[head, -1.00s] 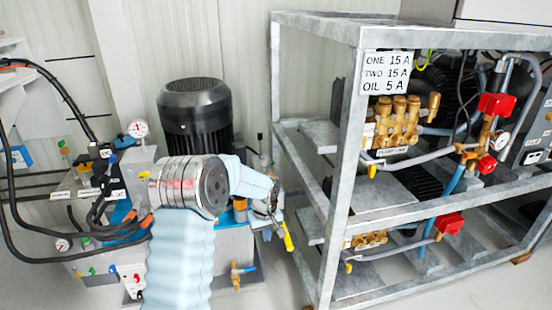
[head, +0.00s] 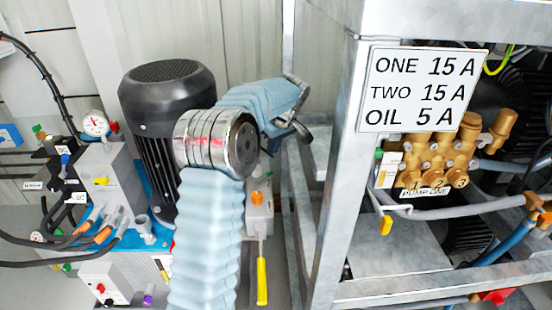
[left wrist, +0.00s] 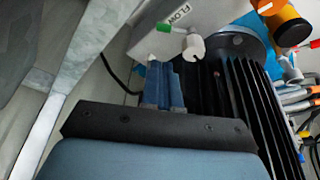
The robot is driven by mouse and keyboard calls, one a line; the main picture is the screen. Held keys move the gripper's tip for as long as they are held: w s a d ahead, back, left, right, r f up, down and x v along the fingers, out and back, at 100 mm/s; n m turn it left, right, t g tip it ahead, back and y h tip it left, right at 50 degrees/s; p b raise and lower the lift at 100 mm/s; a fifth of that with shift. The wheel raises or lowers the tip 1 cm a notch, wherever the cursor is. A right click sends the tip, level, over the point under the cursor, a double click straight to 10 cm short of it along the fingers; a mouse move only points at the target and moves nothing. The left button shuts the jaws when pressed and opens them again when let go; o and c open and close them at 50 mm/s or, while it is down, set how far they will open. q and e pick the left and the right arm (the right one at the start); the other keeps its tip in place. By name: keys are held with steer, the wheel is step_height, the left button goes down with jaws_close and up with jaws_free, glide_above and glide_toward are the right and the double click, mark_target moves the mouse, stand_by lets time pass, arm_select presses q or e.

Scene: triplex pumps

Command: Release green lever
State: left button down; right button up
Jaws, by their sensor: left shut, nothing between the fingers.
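In the head view my left gripper (head: 303,132) is beside the metal rack's post, right of the black motor. I cannot make out this lever in the head view. A small green piece (head: 378,154) shows at the left of the brass pump, and I cannot tell if it is a lever. My right gripper is out of view.
The grey metal rack (head: 345,170) with its posts stands close to the gripper's right. The black finned motor (head: 165,100) is left of it. Black hoses and a gauge (head: 95,123) are at the left.

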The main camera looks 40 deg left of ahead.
mark_target(271, 174)
arm_select(q)
steer(key=b+x, duration=0.1)
steer(key=x, duration=0.9)
steer(key=shift+s, duration=0.1)
steer(key=shift+d+m, duration=0.1)
steer(key=shift+m, duration=0.2)
steer(key=d+m+t+b, duration=0.1)
steer(key=m, duration=0.1)
steer(key=shift+s+d+m, duration=0.1)
steer(key=shift+m, duration=0.2)
steer(key=m, duration=0.1)
steer(key=d+m+h, duration=0.1)
steer(key=shift+s+m+t, duration=0.25)
steer(key=shift+m+t, duration=0.15)
steer(key=m, duration=0.2)
steer(key=s+d+m+h, duration=0.1)
steer(key=m, duration=0.1)
steer(key=shift+s+d+t, duration=0.15)
steer(key=shift+d+t, duration=0.1)
steer(key=shift+t, duration=0.15)
steer(key=m, duration=0.1)
steer(key=s+m+h, duration=0.1)
steer(key=m, duration=0.1)
steer(key=shift+s+d, duration=0.1)
steer(key=shift+d, duration=0.3)
steer(key=shift+s, duration=0.2)
